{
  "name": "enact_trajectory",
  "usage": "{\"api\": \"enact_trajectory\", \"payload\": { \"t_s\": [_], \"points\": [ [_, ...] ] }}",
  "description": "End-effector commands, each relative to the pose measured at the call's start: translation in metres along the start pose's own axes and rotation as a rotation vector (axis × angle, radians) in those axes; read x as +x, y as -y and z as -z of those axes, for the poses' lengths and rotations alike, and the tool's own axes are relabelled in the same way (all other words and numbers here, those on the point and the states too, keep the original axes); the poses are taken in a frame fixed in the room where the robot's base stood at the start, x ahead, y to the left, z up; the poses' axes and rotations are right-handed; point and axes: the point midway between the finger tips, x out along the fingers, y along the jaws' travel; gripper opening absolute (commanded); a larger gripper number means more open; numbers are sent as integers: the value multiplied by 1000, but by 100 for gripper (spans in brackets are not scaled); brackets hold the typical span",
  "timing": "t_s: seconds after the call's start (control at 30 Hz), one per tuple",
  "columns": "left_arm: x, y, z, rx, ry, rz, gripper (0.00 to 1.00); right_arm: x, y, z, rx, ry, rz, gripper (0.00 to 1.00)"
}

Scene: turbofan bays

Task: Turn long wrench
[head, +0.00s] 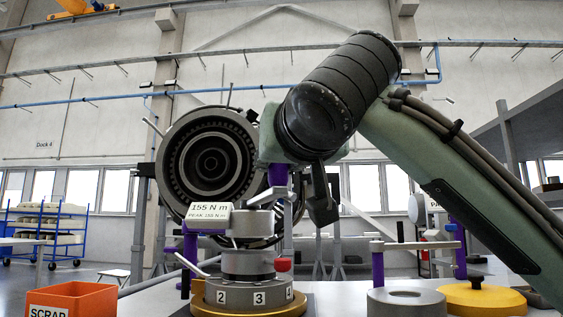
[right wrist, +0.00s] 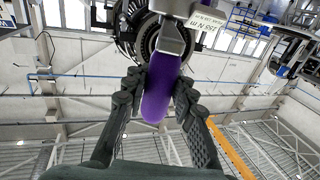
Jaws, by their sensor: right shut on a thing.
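A purple handle (right wrist: 156,98) sits between the two dark fingers of my right gripper (right wrist: 157,100), which is shut on it. In the head view the same purple handle (head: 277,177) rises beside a grey metal bar (head: 268,197), and the dark gripper (head: 322,195) is partly hidden by my arm. The bar reaches over a round fixture (head: 248,262) with a gold base and number plates. A display (head: 209,214) above it reads 155 N m and PEAK 155 N m. I cannot tell how the bar joins the fixture. My left gripper is out of view.
An orange SCRAP bin (head: 72,299) stands at the front left. Another purple handle (head: 187,250) stands left of the fixture. A grey cylinder (head: 406,301) and a yellow disc (head: 481,298) sit at the right, near a purple-ended bar (head: 415,245). A turbofan (head: 207,165) is behind.

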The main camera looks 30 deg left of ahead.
Motion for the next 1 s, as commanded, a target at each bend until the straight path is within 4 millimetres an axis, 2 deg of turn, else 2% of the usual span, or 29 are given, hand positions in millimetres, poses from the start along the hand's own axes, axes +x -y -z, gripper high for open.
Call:
{"api": "enact_trajectory", "payload": {
  "t_s": [0.03, 0.63, 0.67, 0.7, 0.83, 1.0],
  "points": [
    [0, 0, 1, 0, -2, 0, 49, -3, 13, 1, -11, -6, 18, 0],
    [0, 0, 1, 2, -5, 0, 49, -2, 13, 1, -10, -6, -10, 0],
    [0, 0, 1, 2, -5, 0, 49, -2, 13, 1, -11, -6, -10, 28],
    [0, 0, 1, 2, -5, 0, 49, -2, 13, 1, -10, -6, -11, 33],
    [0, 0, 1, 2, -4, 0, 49, -1, 11, 1, -8, -6, -14, 47],
    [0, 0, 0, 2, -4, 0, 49, 0, 8, 1, -5, -5, -21, 47]
  ]
}}
